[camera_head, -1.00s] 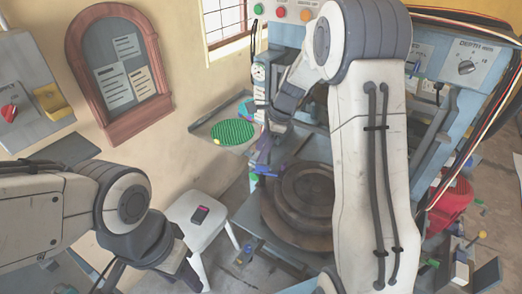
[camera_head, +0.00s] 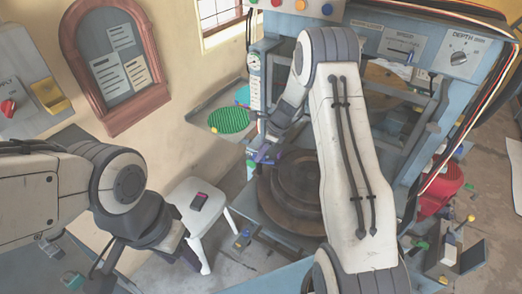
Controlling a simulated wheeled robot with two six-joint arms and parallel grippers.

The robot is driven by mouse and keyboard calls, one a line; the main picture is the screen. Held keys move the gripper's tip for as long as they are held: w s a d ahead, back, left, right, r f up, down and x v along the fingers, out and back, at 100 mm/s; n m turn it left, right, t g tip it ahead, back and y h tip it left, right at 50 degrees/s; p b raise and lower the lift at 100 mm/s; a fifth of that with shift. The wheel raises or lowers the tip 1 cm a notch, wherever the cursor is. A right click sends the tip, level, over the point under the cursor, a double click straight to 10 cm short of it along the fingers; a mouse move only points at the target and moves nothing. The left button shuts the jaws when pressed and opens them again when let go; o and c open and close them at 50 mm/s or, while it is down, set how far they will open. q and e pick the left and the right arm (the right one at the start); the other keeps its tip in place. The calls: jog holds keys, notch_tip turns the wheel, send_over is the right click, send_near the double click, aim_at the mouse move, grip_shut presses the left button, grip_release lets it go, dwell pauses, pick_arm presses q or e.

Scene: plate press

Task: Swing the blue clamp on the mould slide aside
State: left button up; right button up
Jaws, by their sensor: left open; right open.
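The blue clamp (camera_head: 269,161) is a small lever at the back left edge of the mould slide, beside the round dark mould (camera_head: 292,188). My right gripper (camera_head: 263,152) comes down from above and behind. It is open at the clamp and partly covers it; I cannot tell whether it touches. My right forearm hides the right side of the mould. My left gripper (camera_head: 150,262) hangs low at the left, partly hidden by its own wrist and far from the clamp. It is open and empty.
The press frame (camera_head: 412,165) rises on the right. A red machine part (camera_head: 440,195) is at the far right.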

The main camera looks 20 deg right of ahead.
grip_shut()
jog(key=shift+n, duration=0.4)
jog(key=n+g, duration=0.1)
jog(key=n, duration=0.1)
jog(key=shift+w+n, duration=0.15)
jog(key=shift+n, duration=0.25)
jog(key=n+g, duration=0.1)
jog(key=n, duration=0.1)
jog(key=n+g, duration=0.1)
jog(key=n, duration=0.1)
jog(key=shift+w+n+y, duration=0.15)
jog(key=shift+n+y, duration=0.15)
jog(key=n+g, duration=0.1)
jog(key=n, duration=0.1)
jog(key=n+g+b, duration=0.1)
jog(key=n, duration=0.2)
jog(key=shift+w+h, duration=0.1)
jog(key=shift+h, duration=0.3)
jog(key=n+g+h+b, duration=0.1)
jog(key=n, duration=0.3)
jog(key=shift+a, duration=0.1)
jog(key=shift+n, duration=0.5)
grip_release()
